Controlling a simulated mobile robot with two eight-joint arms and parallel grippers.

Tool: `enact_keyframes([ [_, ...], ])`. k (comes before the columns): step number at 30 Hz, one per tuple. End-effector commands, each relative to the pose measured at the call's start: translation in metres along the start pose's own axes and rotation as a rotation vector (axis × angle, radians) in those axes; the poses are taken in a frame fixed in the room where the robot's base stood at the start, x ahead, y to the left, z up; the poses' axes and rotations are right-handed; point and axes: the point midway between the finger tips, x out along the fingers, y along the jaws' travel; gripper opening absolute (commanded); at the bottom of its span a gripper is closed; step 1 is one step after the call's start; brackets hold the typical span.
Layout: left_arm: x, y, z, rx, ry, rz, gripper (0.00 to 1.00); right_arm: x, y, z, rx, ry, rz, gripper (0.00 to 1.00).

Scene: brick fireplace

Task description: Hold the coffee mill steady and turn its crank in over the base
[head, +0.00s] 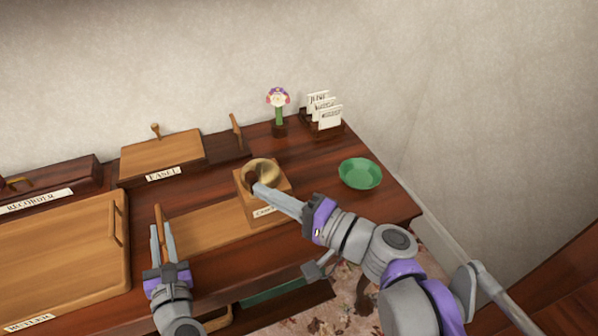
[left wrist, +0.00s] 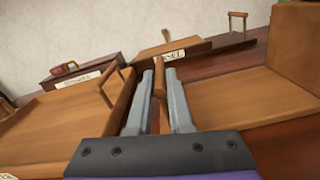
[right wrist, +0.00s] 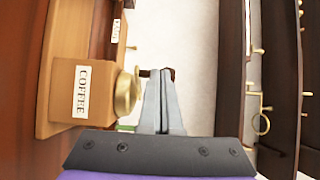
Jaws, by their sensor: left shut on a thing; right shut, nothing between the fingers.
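The coffee mill (head: 243,181) is a wooden box with a brass bowl (head: 265,170) on top, standing at the right end of a flat wooden base (head: 205,228). In the right wrist view its box reads COFFEE (right wrist: 95,118). My left gripper (head: 160,228) is shut on an upright wooden handle (left wrist: 158,98) at the base's left end. My right gripper (head: 257,187) is shut and empty at the mill's brass top. In the right wrist view a dark knob (right wrist: 171,74), apparently the crank's, shows at its fingertips; whether they touch is unclear. The rest of the crank is mostly hidden.
A green bowl (head: 360,174) stands right of the mill. Behind are a flower-headed figure (head: 278,107), a card holder (head: 324,118) and the easel board (head: 160,155). The butler tray (head: 60,260) lies left of my left gripper. The desk's right edge is close to the bowl.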

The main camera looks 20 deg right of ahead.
Motion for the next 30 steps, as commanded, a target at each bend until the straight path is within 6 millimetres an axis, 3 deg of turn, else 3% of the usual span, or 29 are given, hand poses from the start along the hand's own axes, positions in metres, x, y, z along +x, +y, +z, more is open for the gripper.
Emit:
enact_keyframes([
  [15, 0.0, 0.0, 0.0, 0.0, 0.0, -0.001, 0.0, 0.043, 0.0, 0.029, 0.001, -0.003, 0.0, 0.0],
  [30, 0.0, 0.0, 0.0, 0.0, 0.0, 0.0, 0.0, 0.044, 0.0, 0.029, 0.0, 0.0, 0.0, 0.0],
])
